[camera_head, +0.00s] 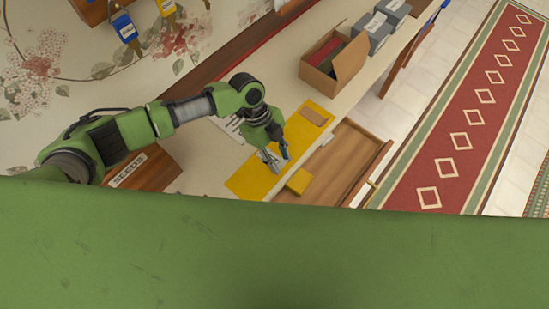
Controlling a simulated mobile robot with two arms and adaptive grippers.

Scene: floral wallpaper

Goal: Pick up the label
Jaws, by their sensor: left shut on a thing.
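My left gripper (279,160) reaches down over the yellow mat (246,184) on the worktop. It is shut on a small pale piece, which looks like the label (270,158); the fingers hide part of it, and I cannot tell whether it touches the mat. A brown tag (313,116) lies flat on the far right part of the mat, apart from the gripper. My right gripper is not in view.
An open wooden drawer (340,165) juts out in front of the worktop, with a yellow block (299,181) at its left. A cardboard box (335,62) and grey boxes (373,32) stand farther back. A wooden SEEDS box (145,168) is at left. White paper (229,127) lies behind the gripper.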

